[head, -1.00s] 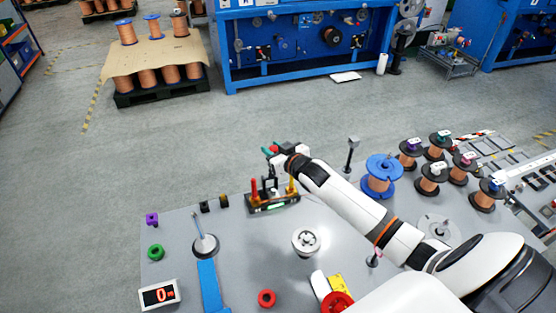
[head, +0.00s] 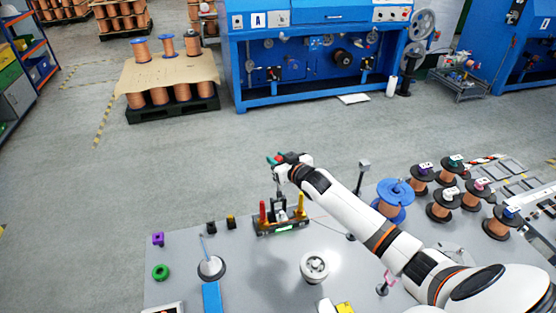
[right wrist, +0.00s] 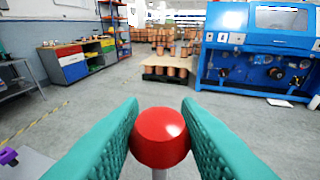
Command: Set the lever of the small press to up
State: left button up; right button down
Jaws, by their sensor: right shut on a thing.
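The small press (head: 284,228) stands at the table's far edge, with a dark base and a red and a yellow upright part on it. Its lever ends in a round red knob (right wrist: 160,137), which fills the gap between the teal fingers in the right wrist view. My right gripper (head: 275,160) is above the press and shut on this knob. In the right wrist view the fingers (right wrist: 160,130) lie on both sides of the knob, and a pale rod shows below it. The wrist partly hides the lever in the head view. My left gripper is not in view.
A blue spool (head: 396,190) and several copper spools stand to the right on the table. A round white part (head: 314,267) lies in front of the press. A green ring (head: 160,272) and a purple part (head: 158,239) lie at the left. Beyond the table is open floor.

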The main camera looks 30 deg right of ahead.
jog(key=c, duration=1.4)
grip_release()
jog(key=shift+d, duration=0.1)
jog(key=o, duration=0.3)
jog(key=shift+w+f, duration=0.1)
jog(key=b+v, duration=0.1)
jog(key=v, duration=1.1)
jog(key=shift+b, duration=0.35)
